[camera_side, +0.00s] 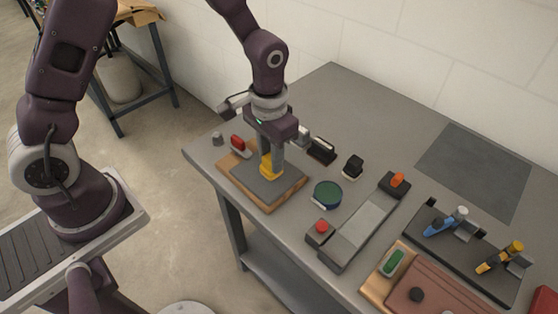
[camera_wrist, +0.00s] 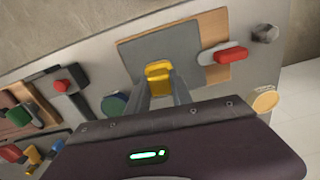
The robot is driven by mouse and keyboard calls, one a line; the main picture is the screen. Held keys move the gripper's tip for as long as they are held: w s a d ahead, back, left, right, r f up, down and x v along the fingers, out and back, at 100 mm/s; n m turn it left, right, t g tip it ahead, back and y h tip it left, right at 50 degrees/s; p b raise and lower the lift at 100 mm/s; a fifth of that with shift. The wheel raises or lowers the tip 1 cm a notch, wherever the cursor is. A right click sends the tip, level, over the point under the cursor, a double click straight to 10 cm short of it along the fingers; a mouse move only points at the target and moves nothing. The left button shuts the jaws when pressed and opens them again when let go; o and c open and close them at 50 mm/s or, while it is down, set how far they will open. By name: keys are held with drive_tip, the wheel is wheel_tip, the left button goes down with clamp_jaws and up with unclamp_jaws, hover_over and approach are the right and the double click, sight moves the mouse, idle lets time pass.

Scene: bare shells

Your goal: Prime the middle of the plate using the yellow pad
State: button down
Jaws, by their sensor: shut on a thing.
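The yellow pad (camera_side: 268,168) is held between the fingers of my gripper (camera_side: 274,160), which points down over the grey plate (camera_side: 262,190). In the wrist view the pad (camera_wrist: 158,76) sits between the two fingertips (camera_wrist: 159,88), over the plate (camera_wrist: 190,47). The pad is at or just above the plate's surface; I cannot tell whether it touches. In the side view it stands near the plate's middle. The plate lies flat on a wooden board (camera_side: 283,202), and the fingers and pad hide part of it.
A round green-topped item (camera_side: 327,194), a black block (camera_side: 352,166) and a long grey device with a red button (camera_side: 321,227) stand to the right. Blue and yellow tools (camera_side: 447,222) lie farther right.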

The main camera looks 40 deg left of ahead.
drive_tip(key=shift+a+r, duration=0.15)
drive_tip(key=shift+a, duration=1.8)
drive_tip(key=shift+d+r, duration=0.15)
drive_tip(key=shift+d, duration=1.9)
drive_tip(key=shift+d+r, duration=0.15)
drive_tip(key=shift+d, duration=1.85)
drive_tip(key=shift+s, duration=0.3)
drive_tip(key=shift+s+a, duration=0.2)
drive_tip(key=shift+a+r, duration=0.1)
drive_tip(key=shift+a, duration=3.7)
drive_tip(key=shift+d, duration=3.95)
drive_tip(key=shift+w+d+r, duration=0.1)
drive_tip(key=shift+d+r, duration=0.05)
drive_tip(key=shift+r, duration=0.1)
drive_tip(key=shift+f, duration=0.15)
wheel_tip(320, 180, up, 6)
drive_tip(key=shift+r, duration=0.2)
